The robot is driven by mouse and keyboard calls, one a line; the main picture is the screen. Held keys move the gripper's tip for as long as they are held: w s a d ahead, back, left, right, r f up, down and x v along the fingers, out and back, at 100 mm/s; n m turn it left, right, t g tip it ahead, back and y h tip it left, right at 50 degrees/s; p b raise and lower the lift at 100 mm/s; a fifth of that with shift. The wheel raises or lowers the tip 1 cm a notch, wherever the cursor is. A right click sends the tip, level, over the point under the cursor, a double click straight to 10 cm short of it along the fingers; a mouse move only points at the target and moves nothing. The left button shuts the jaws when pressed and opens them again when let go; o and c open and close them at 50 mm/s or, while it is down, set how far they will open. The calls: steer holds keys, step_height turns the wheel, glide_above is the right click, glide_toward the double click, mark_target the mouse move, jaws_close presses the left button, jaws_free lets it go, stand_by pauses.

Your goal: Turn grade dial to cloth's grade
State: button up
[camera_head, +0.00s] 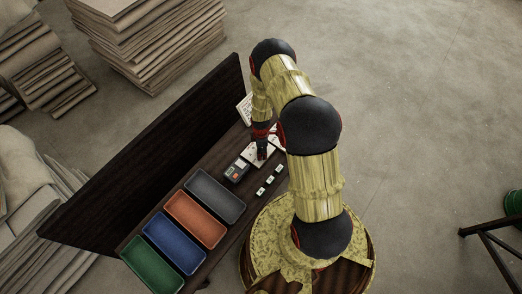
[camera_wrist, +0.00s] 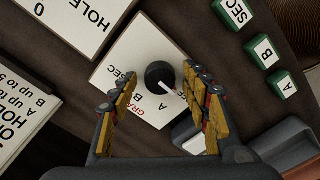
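The grade dial is a black round knob (camera_wrist: 160,75) with a white pointer, on a white plate (camera_wrist: 121,63) marked SEC, A and red lettering partly hidden. The pointer points to the lower right, toward lettering near the right finger that I cannot fully read. My gripper (camera_wrist: 159,82) is open, with one finger on each side of the knob in the wrist view; I see no contact. In the head view my gripper (camera_head: 262,151) is over the white plate (camera_head: 250,154), and the knob is hidden there. No cloth is between the fingers.
Green-sided blocks labelled SEC (camera_wrist: 235,12), B (camera_wrist: 263,52) and A (camera_wrist: 283,84) stand beside the plate. A HOLE card (camera_wrist: 70,20) and a limits card (camera_wrist: 20,115) lie left. A dark device (camera_head: 238,170), several trays (camera_head: 195,218) and a dark upright panel (camera_head: 150,150) are nearby.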

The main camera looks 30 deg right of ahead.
steer(key=shift+c, duration=1.3)
steer(key=c, duration=0.7)
steer(key=shift+c, duration=0.4)
steer(key=shift+m, duration=0.4)
steer(key=m+b, duration=0.1)
steer(key=m, duration=0.4)
steer(key=shift+m, duration=0.3)
steer(key=m+b, duration=0.1)
steer(key=m, duration=0.5)
steer(key=shift+m, duration=0.3)
steer(key=m, duration=0.7)
steer(key=shift+b, duration=0.3)
steer(key=m, duration=0.6)
steer(key=shift+m, duration=0.4)
